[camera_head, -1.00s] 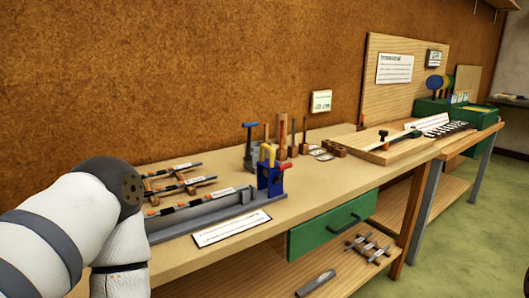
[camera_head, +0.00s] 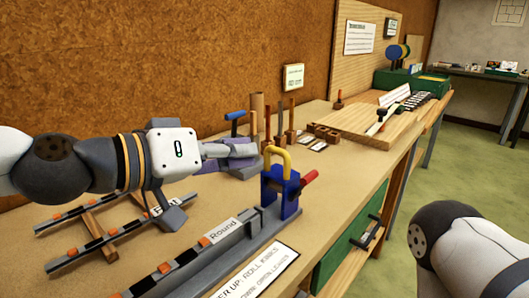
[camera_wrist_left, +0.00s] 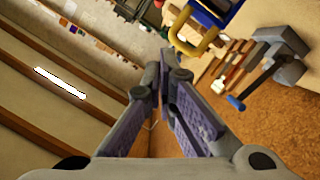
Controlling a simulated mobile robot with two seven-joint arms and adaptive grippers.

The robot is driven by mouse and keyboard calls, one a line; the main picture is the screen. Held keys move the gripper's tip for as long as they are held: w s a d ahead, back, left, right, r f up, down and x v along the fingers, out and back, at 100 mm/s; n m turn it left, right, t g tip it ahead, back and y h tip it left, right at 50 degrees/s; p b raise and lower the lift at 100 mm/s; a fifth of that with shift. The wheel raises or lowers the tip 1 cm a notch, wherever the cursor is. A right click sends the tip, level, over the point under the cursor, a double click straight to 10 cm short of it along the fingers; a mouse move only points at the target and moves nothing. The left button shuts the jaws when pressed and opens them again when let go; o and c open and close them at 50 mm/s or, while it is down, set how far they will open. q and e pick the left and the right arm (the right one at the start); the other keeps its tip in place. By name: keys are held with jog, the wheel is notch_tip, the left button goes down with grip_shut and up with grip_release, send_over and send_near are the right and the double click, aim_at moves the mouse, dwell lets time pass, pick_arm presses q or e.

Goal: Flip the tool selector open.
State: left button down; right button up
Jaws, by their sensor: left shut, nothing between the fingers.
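The yellow loop stands upright in the head view. My left gripper (camera_head: 246,154) is shut and empty, just left of and behind the loop, with no clear contact. In the left wrist view the left fingers (camera_wrist_left: 162,78) point toward the yellow loop (camera_wrist_left: 197,40) and blue stand (camera_wrist_left: 222,8). My right gripper is out of frame.
A grey clamp-like tool with a blue handle (camera_head: 235,115) stands close behind the left gripper. Upright wooden-handled tools (camera_head: 291,120) stand farther back. The rail labelled Round (camera_head: 222,230) and dark striped strips (camera_head: 85,251) lie below the left arm. A green drawer (camera_head: 338,258) is under the bench.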

pick_arm(q)
jog(key=shift+r, duration=0.75)
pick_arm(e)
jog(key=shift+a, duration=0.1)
pick_arm(q)
jog(key=w+d+f+b, duration=0.1)
jog(key=w+d+f, duration=0.3)
jog(key=d, duration=0.5)
jog(key=shift+w+d+f, duration=0.15)
jog(key=shift+w+f, duration=0.1)
jog(key=shift+f, duration=0.5)
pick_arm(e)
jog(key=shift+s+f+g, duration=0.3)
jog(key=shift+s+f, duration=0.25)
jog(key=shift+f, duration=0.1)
pick_arm(q)
jog(key=shift+w, duration=0.15)
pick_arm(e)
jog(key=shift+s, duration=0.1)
